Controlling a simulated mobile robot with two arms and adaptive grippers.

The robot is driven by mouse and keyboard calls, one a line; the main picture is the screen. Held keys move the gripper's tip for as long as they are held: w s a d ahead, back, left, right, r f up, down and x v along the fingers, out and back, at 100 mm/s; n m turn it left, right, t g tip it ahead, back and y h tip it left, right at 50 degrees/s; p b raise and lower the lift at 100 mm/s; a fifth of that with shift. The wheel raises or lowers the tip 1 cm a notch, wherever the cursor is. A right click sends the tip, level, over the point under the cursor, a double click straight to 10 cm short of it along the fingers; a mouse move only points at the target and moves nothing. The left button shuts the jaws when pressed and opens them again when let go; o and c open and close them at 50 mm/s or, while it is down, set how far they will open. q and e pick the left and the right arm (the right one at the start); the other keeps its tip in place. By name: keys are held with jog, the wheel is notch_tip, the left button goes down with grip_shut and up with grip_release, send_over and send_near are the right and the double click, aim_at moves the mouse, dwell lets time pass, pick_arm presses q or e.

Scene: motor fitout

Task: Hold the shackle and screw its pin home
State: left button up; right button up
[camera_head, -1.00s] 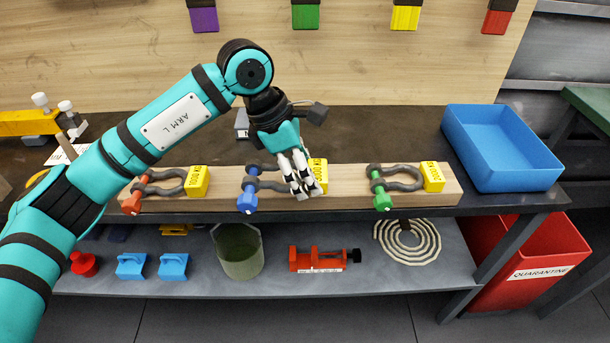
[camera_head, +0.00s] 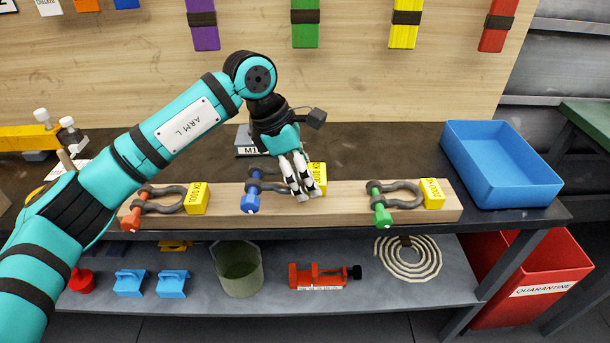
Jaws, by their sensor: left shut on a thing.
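Three grey shackles with yellow tags lie on a wooden beam (camera_head: 330,211) on the bench. The left one has a red pin (camera_head: 132,219), the middle one a blue pin (camera_head: 251,202), the right one a green pin (camera_head: 381,216). My left gripper (camera_head: 304,194) is over the bow end of the middle shackle (camera_head: 270,185), shut on it beside its yellow tag (camera_head: 319,178). The fingers hide part of the bow and tag. The pin's thread is too small to judge. My right gripper is out of view.
A blue bin (camera_head: 500,165) stands at the bench's right end. A red quarantine bin (camera_head: 530,280) is below it. The lower shelf holds a grey-green bucket (camera_head: 239,272), a red vise (camera_head: 320,276) and coiled rope (camera_head: 408,258). Bench behind the beam is mostly clear.

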aim_at(300, 178)
pick_arm(q)
jog(key=shift+f, duration=0.1)
dwell(0.3)
jog(key=shift+f+b, duration=0.35)
jog(key=shift+b, duration=0.1)
jog(key=shift+f, duration=0.35)
jog(key=shift+f+b, duration=0.75)
jog(key=shift+b, duration=0.1)
jog(key=shift+f+b, duration=0.5)
jog(key=shift+f, duration=0.2)
jog(key=shift+f, duration=0.1)
jog(key=o, duration=1.4)
